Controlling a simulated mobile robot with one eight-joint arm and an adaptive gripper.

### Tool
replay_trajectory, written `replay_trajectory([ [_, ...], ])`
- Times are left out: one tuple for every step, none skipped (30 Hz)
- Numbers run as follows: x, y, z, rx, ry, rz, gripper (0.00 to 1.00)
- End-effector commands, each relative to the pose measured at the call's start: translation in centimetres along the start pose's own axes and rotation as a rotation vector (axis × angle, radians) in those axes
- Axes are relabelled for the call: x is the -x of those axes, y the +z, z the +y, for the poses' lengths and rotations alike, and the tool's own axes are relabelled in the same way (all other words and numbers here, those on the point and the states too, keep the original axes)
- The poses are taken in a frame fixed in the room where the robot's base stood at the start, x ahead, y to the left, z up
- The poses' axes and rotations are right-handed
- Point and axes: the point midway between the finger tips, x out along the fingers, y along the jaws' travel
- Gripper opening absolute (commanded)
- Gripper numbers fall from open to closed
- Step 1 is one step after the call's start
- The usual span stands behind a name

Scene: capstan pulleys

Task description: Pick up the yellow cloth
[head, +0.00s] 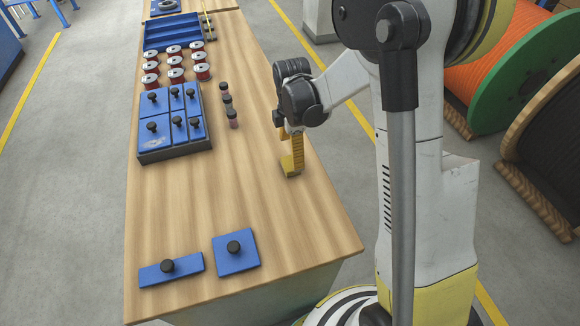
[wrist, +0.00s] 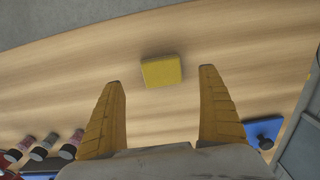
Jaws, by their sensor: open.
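The yellow cloth (wrist: 162,71) looks like a small folded square lying flat on the wooden table. In the wrist view it sits beyond my fingertips, between their lines. In the head view the cloth (head: 290,165) lies near the table's right edge, partly hidden behind my gripper (head: 294,160). My gripper points down over it, with its yellow fingers apart and nothing between them. In the wrist view my gripper (wrist: 161,76) shows both fingers spread wide. The cloth appears apart from both fingers.
The wooden table (head: 220,195) is clear around the cloth. A blue-lidded box (head: 172,140), several red spools (head: 176,62) and small cylinders (head: 228,105) stand to the left. Two blue lids with black knobs (head: 236,251) lie at the near end. Large cable reels (head: 525,75) stand right.

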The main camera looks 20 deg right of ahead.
Motion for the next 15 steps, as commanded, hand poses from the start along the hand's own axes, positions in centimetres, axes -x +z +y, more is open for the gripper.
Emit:
replay_trajectory([
  [-0.5, 0.0, 0.0, 0.000, 0.000, 0.000, 0.88],
  [-0.7, 0.0, 0.0, 0.000, 0.000, 0.000, 0.88],
  [-1.0, -0.1, 0.0, 0.000, 0.000, 0.000, 0.88],
  [-1.3, -0.1, 0.0, 0.000, 0.000, 0.000, 0.88],
  [-1.8, -0.2, -0.1, 0.000, 0.000, 0.000, 0.88],
  [-2.4, -0.2, -0.1, 0.000, 0.000, 0.000, 0.88],
  [-3.0, -0.3, -0.1, -0.001, 0.000, 0.000, 0.88],
  [-3.5, -0.3, 0.0, -0.001, 0.000, 0.000, 0.88],
  [-4.2, -0.4, 0.0, -0.001, 0.000, 0.000, 0.88],
  [-4.6, -0.4, -0.1, -0.001, 0.001, 0.000, 0.88],
  [-5.0, -0.4, -0.1, -0.001, 0.001, 0.000, 0.88],
  [-5.3, -0.3, -0.1, -0.001, 0.001, 0.000, 0.88],
  [-5.5, -0.3, 0.0, -0.001, 0.001, 0.000, 0.88],
  [-5.5, -0.3, 0.0, -0.001, 0.001, 0.000, 0.88],
  [-5.5, -0.3, -0.1, -0.001, 0.001, 0.000, 0.88],
])
